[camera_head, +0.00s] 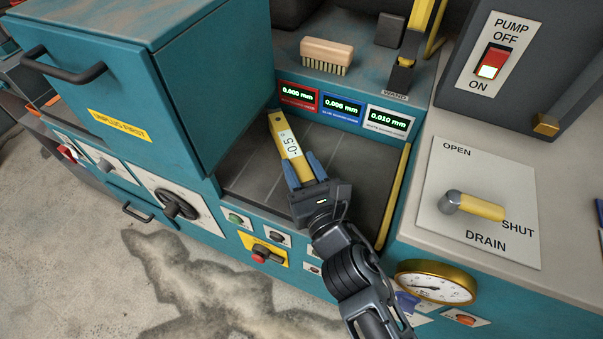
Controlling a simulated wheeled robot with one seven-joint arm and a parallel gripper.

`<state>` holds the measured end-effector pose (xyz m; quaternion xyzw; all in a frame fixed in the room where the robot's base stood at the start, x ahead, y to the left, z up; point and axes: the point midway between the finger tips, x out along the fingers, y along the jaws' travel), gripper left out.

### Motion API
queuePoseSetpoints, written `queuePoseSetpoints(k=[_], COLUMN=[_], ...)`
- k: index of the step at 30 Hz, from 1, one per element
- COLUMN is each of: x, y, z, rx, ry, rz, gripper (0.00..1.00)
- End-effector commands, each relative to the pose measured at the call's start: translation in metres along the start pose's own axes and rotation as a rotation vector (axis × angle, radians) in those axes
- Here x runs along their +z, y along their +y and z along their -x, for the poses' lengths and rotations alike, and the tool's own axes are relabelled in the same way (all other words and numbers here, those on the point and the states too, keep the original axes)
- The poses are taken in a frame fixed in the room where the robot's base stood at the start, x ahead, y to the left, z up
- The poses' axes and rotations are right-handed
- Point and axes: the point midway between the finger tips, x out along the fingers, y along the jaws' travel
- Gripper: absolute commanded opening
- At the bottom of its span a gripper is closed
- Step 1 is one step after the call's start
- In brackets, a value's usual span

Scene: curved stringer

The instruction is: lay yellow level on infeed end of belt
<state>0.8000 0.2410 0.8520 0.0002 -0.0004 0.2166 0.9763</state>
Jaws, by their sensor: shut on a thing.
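The yellow level (284,136) is a slim bar with a white display reading about -0.5°. My gripper (301,170) is shut on its near end, with one blue-grey finger on each side. The level points up and left over the dark belt (337,159), which is marked with lines across a recessed bed. I cannot tell whether the level touches the belt or is held just above it. My gripper's body hides part of the belt's near side.
Three displays, red, blue and white (387,122), stand behind the belt. A brush (327,56) lies on the ledge above. A teal cabinet (112,85) rises at left. At right are a yellow strip (394,198), the drain handle (472,206) and a gauge (436,284).

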Motion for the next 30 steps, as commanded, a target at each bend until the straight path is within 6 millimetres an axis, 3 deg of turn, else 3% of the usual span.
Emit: queuePoseSetpoints(k=[11, 12, 20, 30], x=[-0.0039, -0.0041, -0.0036, -0.0024], y=[0.0005, 0.0004, 0.0004, 0.0002], z=[-0.0001, 0.0000, 0.0001, 0.0037], rx=[0.001, 0.001, 0.001, 0.001], ry=[-0.002, -0.001, -0.001, 0.000], rz=[0.000, 0.000, 0.000, 0.000], gripper=[0.02, 0.42, 0.66, 0.66])
